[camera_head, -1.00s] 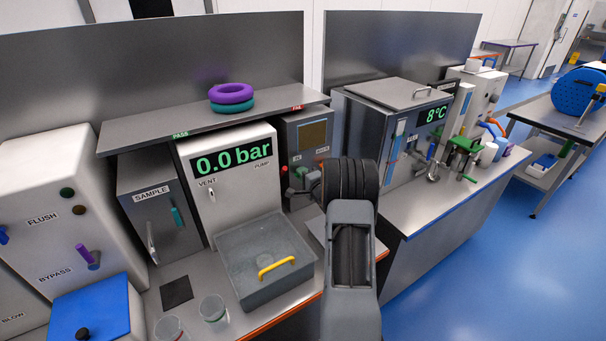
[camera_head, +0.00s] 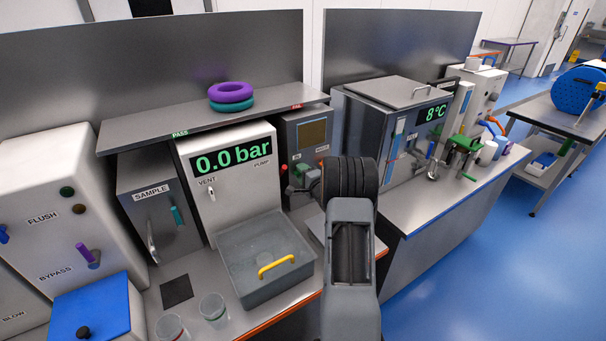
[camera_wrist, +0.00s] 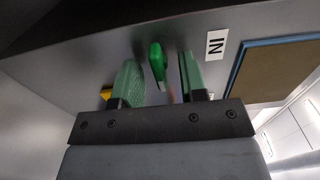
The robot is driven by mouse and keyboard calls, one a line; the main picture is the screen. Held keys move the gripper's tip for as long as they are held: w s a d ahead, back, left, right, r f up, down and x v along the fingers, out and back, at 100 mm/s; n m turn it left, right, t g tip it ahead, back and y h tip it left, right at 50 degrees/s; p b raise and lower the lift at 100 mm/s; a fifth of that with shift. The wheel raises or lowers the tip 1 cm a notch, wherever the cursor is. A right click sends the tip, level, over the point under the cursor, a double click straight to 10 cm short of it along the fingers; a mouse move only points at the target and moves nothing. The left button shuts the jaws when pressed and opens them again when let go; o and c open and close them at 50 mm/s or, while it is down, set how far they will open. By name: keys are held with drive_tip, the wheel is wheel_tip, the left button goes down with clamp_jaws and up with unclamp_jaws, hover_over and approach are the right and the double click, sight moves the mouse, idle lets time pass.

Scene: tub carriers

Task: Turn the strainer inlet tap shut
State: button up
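The strainer inlet tap appears to be the green lever handle (camera_wrist: 157,64) beside the IN label (camera_wrist: 216,44) in the wrist view. It sticks out from a grey panel. My gripper (camera_wrist: 160,72) is open, with one green-padded finger on each side of the handle. A gap shows on both sides, so I see no firm contact. In the head view my gripper (camera_head: 303,182) is at the front of the grey cabinet with the tan screen (camera_head: 312,134). My own wrist and the fingers hide the tap there.
A steel shelf (camera_head: 140,135) overhangs the cabinet. The white 0.0 bar unit (camera_head: 232,203) stands to the left, with a grey lidded tub (camera_head: 240,285) before it. The 8°C unit (camera_head: 365,120) stands to the right. Blue floor (camera_head: 480,270) is open at the right.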

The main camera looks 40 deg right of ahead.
drive_tip(key=shift+s, duration=0.1)
drive_tip(key=s+b, duration=0.2)
drive_tip(key=s, duration=1.1)
drive_tip(key=shift+s+a, duration=0.3)
drive_tip(key=shift+a, duration=0.1)
drive_tip(key=w+a+r+n+g+h, duration=0.1)
drive_tip(key=a+r+n+g, duration=0.2)
drive_tip(key=a+n, duration=0.15)
drive_tip(key=a+r+n+g+h, duration=0.2)
drive_tip(key=a+r+n+g, duration=0.1)
drive_tip(key=a, duration=0.3)
drive_tip(key=s+a+n+g+y, duration=0.4)
drive_tip(key=s+a+n+g, duration=0.4)
drive_tip(key=s+a, duration=0.9)
drive_tip(key=a+n, duration=0.1)
drive_tip(key=n, duration=0.2)
drive_tip(key=shift+s+r, duration=0.4)
